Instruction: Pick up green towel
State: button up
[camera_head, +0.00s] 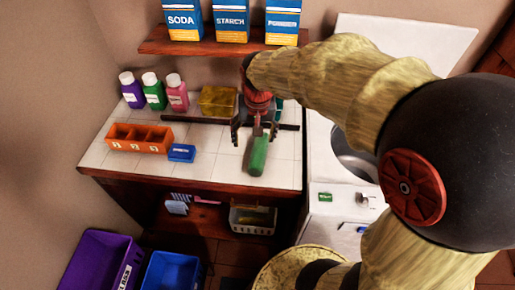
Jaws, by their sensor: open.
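My gripper (254,131) is over the back right of the white tiled counter, pointing down, with its two dark fingers spread apart. A long green thing (258,156) lies on the counter just in front of the fingers, with a narrow greyish part running back between them. I cannot tell if it is a rolled towel or a handled tool, nor if the fingers touch it. A small teal-green patch (279,104) shows just right of my gripper and is mostly hidden behind it. No clearly spread green towel is in view.
An orange divided box (140,138) and a small blue box (181,153) stand left on the counter (220,165). Several bottles (153,90) and a yellow box (217,100) stand at the back. A shelf (200,46) with cartons hangs above. A white washer (335,180) stands right.

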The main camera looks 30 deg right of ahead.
aim_at(259, 148)
jog(key=w+d+f+m+p, duration=0.1)
jog(key=w+f, duration=0.1)
jog(key=f, duration=0.1)
jog(key=w+d+f+m+g+p, duration=0.1)
jog(key=w+d+f, duration=0.1)
jog(key=f, duration=0.1)
jog(key=w+d+f+g+p, duration=0.1)
jog(key=w+d+f, duration=0.1)
jog(key=f, duration=0.2)
jog(key=shift+w+d+f+m, duration=0.1)
jog(key=shift+w+m, duration=0.15)
jog(key=shift+m, duration=0.15)
jog(key=shift+d+f, duration=0.1)
jog(key=shift+f, duration=0.25)
notch_tip(259, 148, down, 8)
jog(key=shift+s+r+b, duration=0.1)
jog(key=shift+r+b, duration=0.05)
jog(key=shift+b, duration=1.05)
jog(key=shift+c, duration=1.1)
jog(key=c, duration=1.1)
jog(key=shift+c, duration=0.2)
